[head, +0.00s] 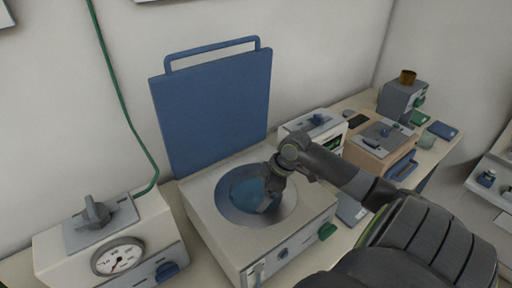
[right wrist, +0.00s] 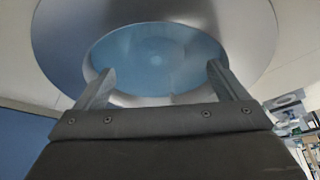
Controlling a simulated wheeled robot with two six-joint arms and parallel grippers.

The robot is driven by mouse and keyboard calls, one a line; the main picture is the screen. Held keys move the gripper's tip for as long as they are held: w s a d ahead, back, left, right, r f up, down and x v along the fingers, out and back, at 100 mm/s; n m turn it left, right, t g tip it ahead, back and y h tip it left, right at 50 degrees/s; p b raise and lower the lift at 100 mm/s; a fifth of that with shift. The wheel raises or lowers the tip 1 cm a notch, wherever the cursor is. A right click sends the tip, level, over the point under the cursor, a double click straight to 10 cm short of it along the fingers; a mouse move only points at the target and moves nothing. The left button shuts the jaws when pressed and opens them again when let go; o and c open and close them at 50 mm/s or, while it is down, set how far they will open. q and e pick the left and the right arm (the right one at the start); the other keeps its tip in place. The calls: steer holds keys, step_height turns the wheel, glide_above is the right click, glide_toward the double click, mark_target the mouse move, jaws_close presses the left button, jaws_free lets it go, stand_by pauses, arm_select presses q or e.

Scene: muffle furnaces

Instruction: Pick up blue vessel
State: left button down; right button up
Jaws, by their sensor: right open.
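The blue vessel (head: 247,190) sits in the round metal well (head: 227,206) in the top of a cream furnace. In the right wrist view the blue vessel (right wrist: 155,58) fills the middle of the metal ring (right wrist: 250,60). My right gripper (head: 268,203) is at the right side of the well in the head view. In the right wrist view my right gripper (right wrist: 158,80) is open, its two fingers apart in front of the vessel. Nothing is held between them. I cannot tell whether a finger touches the vessel. My left gripper is not in view.
The furnace's blue lid (head: 212,110) stands raised behind the well. A unit with a dial gauge (head: 118,257) is at the left, with a green cable (head: 122,110) above it. Several devices (head: 380,145) crowd the bench at the right.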

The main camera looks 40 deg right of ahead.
mark_target(256, 200)
steer(key=shift+x, duration=1.6)
steer(key=shift+w+a+f+p, duration=0.1)
steer(key=shift+w+f+p, duration=0.15)
steer(key=shift+f+p, duration=0.2)
steer(key=p+x, duration=0.1)
steer(key=x, duration=0.2)
steer(key=shift+w, duration=0.15)
steer(key=shift+w+f, duration=0.15)
steer(key=shift+f, duration=0.4)
steer(key=shift+c, duration=0.4)
